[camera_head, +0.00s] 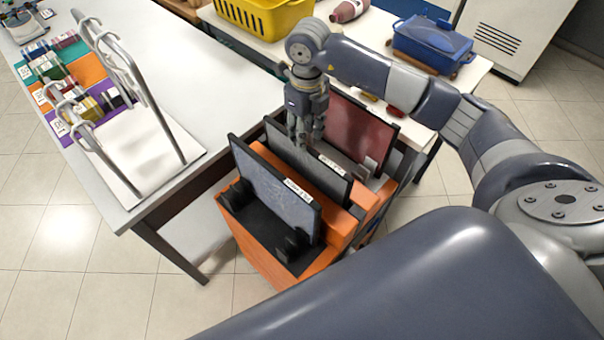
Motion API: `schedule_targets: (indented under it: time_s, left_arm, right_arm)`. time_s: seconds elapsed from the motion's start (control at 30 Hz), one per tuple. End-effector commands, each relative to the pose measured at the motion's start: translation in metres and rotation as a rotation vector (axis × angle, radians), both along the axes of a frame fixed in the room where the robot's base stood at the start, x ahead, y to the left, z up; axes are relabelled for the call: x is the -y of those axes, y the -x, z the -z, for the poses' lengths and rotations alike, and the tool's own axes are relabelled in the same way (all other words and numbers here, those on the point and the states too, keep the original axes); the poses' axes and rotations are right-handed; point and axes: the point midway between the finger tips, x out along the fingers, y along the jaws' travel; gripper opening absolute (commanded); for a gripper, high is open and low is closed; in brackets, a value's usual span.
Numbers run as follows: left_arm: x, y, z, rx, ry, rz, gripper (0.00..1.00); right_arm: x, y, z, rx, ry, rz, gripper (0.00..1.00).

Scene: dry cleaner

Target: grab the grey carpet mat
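The grey carpet mat (318,177) stands on edge in the middle of an orange and black rack (262,256), with a white label on its top edge. A blue-grey mat (272,192) stands in front of it to the left, and a red mat (358,132) stands behind it to the right. My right gripper (304,142) points down at the top edge of the grey mat. Its fingers are small and overlap the mat, so I cannot tell whether they grip it. The lower part of the grey mat is hidden by the rack. My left gripper is not in view.
A white table (205,82) on the left holds a metal rack (125,85) and several colored rolls. A table behind bears a yellow basket (262,14), a blue bin (432,42) and a bottle (348,10). Tiled floor is open at the lower left.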

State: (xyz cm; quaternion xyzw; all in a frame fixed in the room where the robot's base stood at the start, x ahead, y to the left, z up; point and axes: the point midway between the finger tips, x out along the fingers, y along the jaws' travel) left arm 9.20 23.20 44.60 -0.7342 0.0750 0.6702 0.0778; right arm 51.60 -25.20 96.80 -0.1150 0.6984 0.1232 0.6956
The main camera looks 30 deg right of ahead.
Motion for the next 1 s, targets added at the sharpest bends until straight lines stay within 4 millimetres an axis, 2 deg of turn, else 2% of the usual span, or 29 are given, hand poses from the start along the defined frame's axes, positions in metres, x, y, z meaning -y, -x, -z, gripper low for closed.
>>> schedule_targets:
  time_s: [0.03,0.2,0.43,0.53,0.77,1.0]
  left_arm:
    - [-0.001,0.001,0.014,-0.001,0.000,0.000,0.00]
    - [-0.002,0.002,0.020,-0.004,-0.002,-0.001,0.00]
    - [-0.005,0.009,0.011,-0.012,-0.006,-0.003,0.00]
    - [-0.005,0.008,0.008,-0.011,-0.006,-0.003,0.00]
    - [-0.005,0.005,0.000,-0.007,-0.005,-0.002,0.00]
    - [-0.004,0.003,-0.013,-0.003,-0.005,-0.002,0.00]
  right_arm:
    - [0.002,-0.001,0.012,0.003,0.005,0.003,0.37]
    - [0.004,-0.001,0.021,0.000,0.013,0.005,0.37]
    - [0.003,0.000,0.053,-0.004,0.011,0.005,0.37]
    - [0.003,0.000,0.066,-0.002,0.009,0.006,0.37]
    - [0.002,-0.002,0.082,-0.002,0.008,0.005,0.37]
    - [0.002,-0.005,0.115,-0.003,0.009,0.005,0.37]
